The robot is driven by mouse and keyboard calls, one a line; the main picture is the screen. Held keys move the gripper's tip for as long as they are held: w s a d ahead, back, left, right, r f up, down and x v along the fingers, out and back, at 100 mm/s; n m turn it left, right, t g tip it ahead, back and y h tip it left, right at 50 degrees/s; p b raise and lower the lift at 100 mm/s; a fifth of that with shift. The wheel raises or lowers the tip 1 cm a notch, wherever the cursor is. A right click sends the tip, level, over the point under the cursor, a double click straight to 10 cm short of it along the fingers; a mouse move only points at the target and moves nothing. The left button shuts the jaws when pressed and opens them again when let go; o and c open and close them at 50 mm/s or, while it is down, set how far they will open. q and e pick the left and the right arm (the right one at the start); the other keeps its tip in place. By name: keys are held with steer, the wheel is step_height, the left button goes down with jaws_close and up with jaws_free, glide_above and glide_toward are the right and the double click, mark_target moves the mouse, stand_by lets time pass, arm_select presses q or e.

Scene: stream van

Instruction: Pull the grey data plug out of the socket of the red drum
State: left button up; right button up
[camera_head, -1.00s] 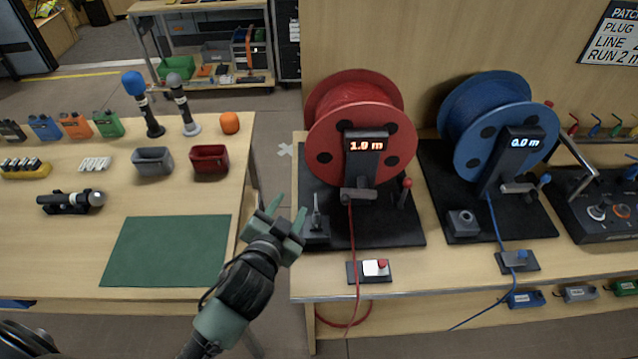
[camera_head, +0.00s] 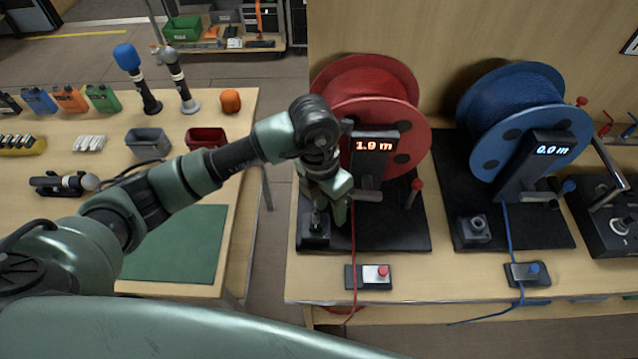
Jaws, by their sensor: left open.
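My right gripper is not in view.
A blue drum (camera_head: 492,148) stands to the right. A switch box (camera_head: 367,277) with a red button and a red cable lie in front of the red drum. The left table (camera_head: 245,150) holds microphones, packs, bins and a green mat (camera_head: 190,250); a gap separates it from the bench.

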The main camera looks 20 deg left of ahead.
mark_target(316, 210)
arm_select(q)
steer(key=a+y, duration=0.1)
steer(key=w+a, duration=0.1)
steer(key=a, duration=0.1)
steer(key=shift+w+a+r+y, duration=0.1)
steer(key=shift+a+r+y, duration=0.05)
steer(key=shift+y, duration=0.25)
steer(key=shift+a+f, duration=0.15)
steer(key=shift+f, duration=0.15)
step_height(316, 210, down, 6)
steer(key=shift+r+p, duration=0.15)
steer(key=shift+p, duration=0.9)
steer(key=shift+f, duration=0.65)
jaws_close()
